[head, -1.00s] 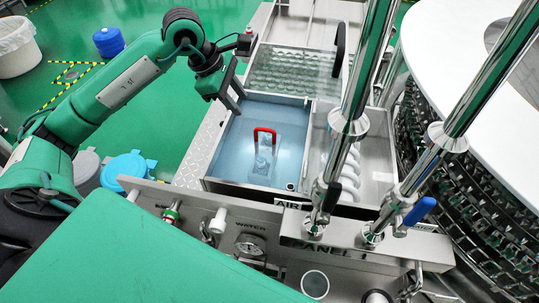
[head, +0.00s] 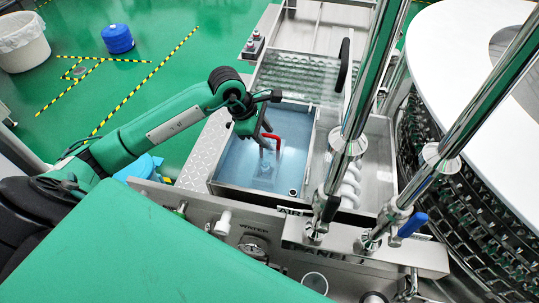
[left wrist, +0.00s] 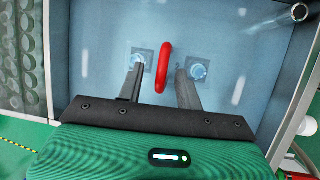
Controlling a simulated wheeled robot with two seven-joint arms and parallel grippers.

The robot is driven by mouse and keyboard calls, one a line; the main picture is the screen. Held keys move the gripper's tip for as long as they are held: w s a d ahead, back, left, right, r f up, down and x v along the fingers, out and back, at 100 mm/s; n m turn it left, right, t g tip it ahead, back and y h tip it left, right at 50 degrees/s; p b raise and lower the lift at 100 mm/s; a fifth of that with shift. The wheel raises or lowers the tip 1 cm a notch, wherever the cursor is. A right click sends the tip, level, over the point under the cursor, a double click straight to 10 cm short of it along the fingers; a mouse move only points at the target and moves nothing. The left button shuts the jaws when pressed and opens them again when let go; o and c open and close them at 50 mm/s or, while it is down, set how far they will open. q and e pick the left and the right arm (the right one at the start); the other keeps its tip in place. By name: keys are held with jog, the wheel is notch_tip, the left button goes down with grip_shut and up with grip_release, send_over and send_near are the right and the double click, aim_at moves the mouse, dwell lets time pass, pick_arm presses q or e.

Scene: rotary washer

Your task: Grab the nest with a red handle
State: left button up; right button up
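The nest (head: 266,170) is a pale, see-through piece with a red handle (head: 277,143), lying in the blue basin (head: 235,165). My left gripper (head: 266,136) is over the basin, at the handle. In the left wrist view my left gripper (left wrist: 160,72) is open, its two dark fingers apart with the red handle (left wrist: 164,52) showing between them. Clear gaps show on both sides of the handle. How deep the fingers reach beside it is hard to tell. The gripper and arm hide part of the nest in the head view. My right gripper is not in view.
Two upright steel poles (head: 358,110) stand right of the basin. A compartment with white coils (head: 350,180) adjoins it. A clear ridged cover (head: 300,78) lies behind, with a black handle (head: 344,64). A metal panel with valves (head: 253,245) runs along the front.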

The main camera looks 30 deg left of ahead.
pick_arm(q)
jog(key=shift+p+x, duration=0.45)
jog(key=shift+x, duration=1)
jog(key=shift+c, duration=0.3)
grip_shut()
jog(key=shift+r, duration=0.15)
